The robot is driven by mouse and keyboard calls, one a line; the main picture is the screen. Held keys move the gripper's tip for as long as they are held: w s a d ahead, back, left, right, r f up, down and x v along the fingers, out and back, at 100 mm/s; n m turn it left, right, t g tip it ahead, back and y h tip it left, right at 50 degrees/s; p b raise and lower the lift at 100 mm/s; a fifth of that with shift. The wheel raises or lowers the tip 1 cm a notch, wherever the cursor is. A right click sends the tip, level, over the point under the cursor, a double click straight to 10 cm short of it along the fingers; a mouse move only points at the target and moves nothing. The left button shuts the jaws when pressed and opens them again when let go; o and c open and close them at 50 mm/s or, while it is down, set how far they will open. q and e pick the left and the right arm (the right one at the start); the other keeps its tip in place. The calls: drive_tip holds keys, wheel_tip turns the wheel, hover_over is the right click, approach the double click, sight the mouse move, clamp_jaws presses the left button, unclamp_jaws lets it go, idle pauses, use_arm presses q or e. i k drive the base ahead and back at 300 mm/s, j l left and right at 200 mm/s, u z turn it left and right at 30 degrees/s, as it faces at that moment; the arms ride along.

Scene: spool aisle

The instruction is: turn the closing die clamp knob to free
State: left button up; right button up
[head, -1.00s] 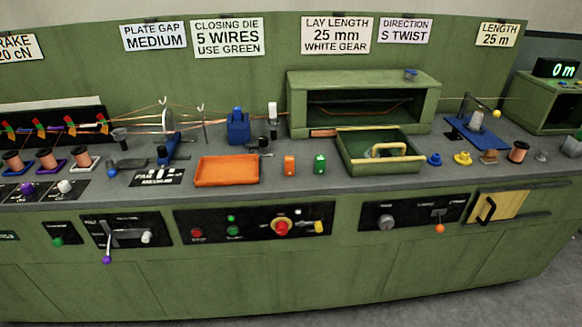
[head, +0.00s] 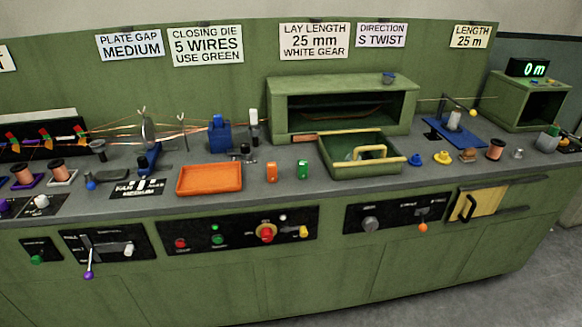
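The blue block (head: 220,134), apparently the closing die holder, stands on the bench below the closing die sign (head: 207,45). A small black knob-like part (head: 244,149) sits at its front right; I cannot tell if this is the clamp knob or how it is turned. A white-topped black post (head: 253,122) stands just right of the block. Thin copper wires run toward the block from the left. An orange die-like piece (head: 271,172) and a green one (head: 302,169) stand on the bench in front. Neither of my grippers is in view.
An orange tray (head: 210,190) lies in front of the blue block. A green tray (head: 368,172) with a yellow handle-like piece is to the right. A green open-front housing (head: 300,88) stands behind. Control panels (head: 237,235) line the bench front.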

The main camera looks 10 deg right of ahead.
sight(245, 148)
drive_tip(key=i+j+z, duration=0.15)
drive_tip(key=z, duration=0.3)
drive_tip(key=i+j+z, duration=0.1)
drive_tip(key=z, duration=0.3)
drive_tip(key=j+z, duration=0.25)
drive_tip(key=z, duration=0.2)
